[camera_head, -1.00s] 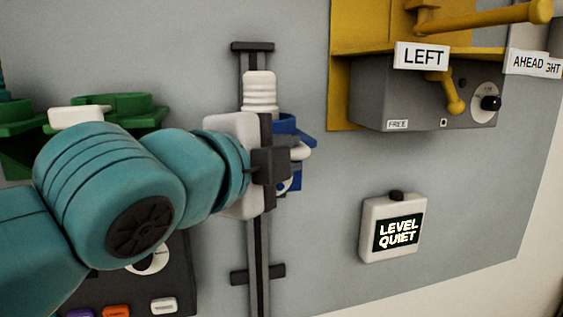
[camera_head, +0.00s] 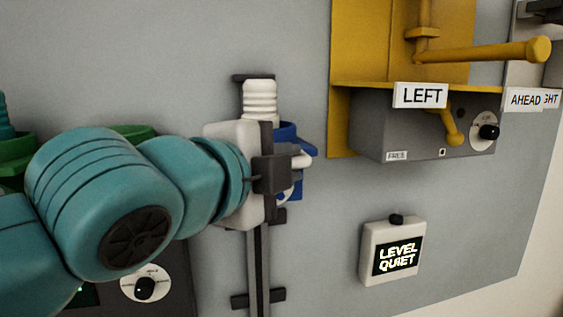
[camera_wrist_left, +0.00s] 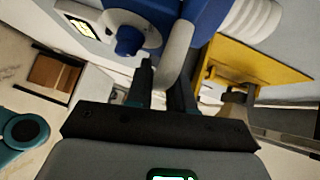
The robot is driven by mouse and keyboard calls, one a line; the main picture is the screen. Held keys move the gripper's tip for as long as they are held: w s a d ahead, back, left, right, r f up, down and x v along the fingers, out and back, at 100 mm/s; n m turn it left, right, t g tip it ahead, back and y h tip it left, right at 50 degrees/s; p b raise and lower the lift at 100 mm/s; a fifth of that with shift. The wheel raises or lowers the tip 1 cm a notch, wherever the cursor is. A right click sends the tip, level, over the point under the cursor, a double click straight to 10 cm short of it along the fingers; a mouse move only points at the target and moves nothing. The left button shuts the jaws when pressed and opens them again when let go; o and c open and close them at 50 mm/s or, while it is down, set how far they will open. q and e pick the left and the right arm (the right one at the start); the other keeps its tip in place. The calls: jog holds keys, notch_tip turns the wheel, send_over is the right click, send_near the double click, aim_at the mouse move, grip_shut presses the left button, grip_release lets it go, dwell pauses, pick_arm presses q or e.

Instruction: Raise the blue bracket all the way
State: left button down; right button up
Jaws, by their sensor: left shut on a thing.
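The blue bracket (camera_head: 289,133) sits on an upright grey rail (camera_head: 257,270) on the grey wall panel, close to the rail's top end. A white ribbed cylinder (camera_head: 260,98) stands up at it, its top almost level with the rail's dark top stop. My left gripper (camera_head: 288,172) is at the bracket, shut on its pale handle (camera_wrist_left: 178,58). My wrist and the gripper body hide part of the bracket. In the left wrist view, blue and white parts of the bracket (camera_wrist_left: 207,14) show just beyond the fingers. My right gripper is out of view.
A yellow bracket (camera_head: 375,45) with a sideways arm, a LEFT sign (camera_head: 420,95) and a grey box (camera_head: 420,130) are at the upper right. A small white box (camera_head: 392,252) reads LEVEL QUIET. Green bracket parts (camera_head: 15,150) are at the left. The panel between rail and white box is bare.

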pick_arm(q)
jog(key=c, duration=1.3)
grip_release()
jog(key=shift+a+r, duration=0.1)
jog(key=shift+r, duration=0.35)
jog(key=shift+o, duration=1)
jog(key=shift+s+f, duration=0.1)
jog(key=shift+s+a+f, duration=0.1)
jog(key=shift+s, duration=0.2)
jog(key=b+v, duration=0.3)
jog(key=v, duration=1.2)
jog(key=shift+s+a+r+b, duration=0.2)
jog(key=shift+s+b, duration=0.05)
jog(key=shift+b, duration=0.05)
